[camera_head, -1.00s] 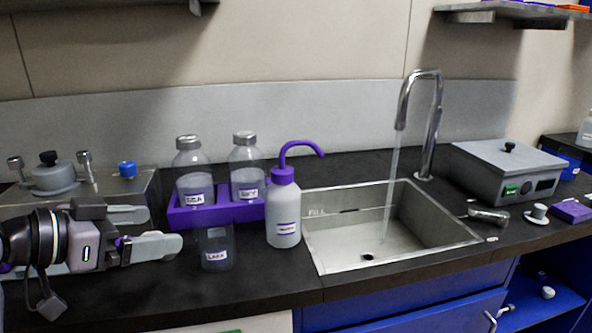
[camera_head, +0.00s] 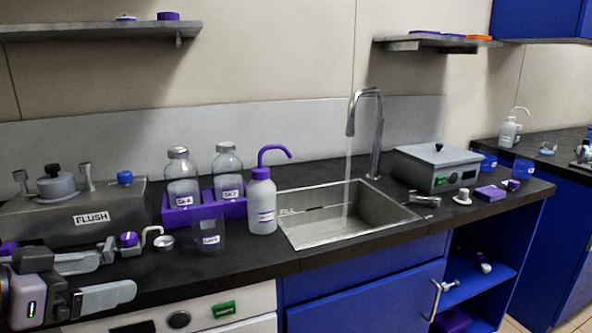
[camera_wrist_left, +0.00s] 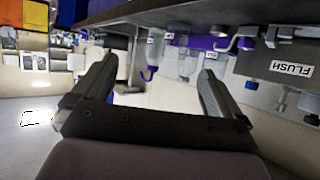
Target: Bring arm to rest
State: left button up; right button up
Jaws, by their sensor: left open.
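My left gripper (camera_head: 108,279) is in the lower left of the head view, at the front edge of the black counter (camera_head: 330,243). Its two grey fingers are apart with nothing between them. The left wrist view shows the same open fingers (camera_wrist_left: 155,85), with the counter's edge beyond them and the picture upside down. My right gripper is not in view.
A FLUSH unit (camera_head: 60,222) stands behind the gripper. A purple rack (camera_head: 205,209) holds two capped bottles, with a clear beaker (camera_head: 210,236) before it and a purple-spouted wash bottle (camera_head: 262,205) beside it. Water runs into the sink (camera_head: 325,238).

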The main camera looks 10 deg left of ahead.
pick_arm(q)
jog(key=s+d+f+n+g+y, duration=0.1)
jog(key=d+f+g, duration=0.1)
jog(key=f, duration=0.6)
jog(key=s+d+f+n+g+y, duration=0.1)
jog(key=d+f+g, duration=0.1)
jog(key=f, duration=0.5)
jog(key=s+d+f+g+y, duration=0.3)
jog(key=s+d+f+g, duration=0.3)
jog(key=s+f, duration=0.75)
jog(key=w+d+r+t+h+p, duration=0.2)
jog(key=w+t+p, duration=0.5)
jog(key=p, duration=0.5)
jog(key=shift+d+r+t, duration=0.4)
jog(key=shift+d+t, duration=0.1)
jog(key=shift+d, duration=0.3)
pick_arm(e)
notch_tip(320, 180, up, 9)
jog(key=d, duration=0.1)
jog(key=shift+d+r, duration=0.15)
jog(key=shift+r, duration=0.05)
pick_arm(q)
jog(key=shift+w, duration=0.1)
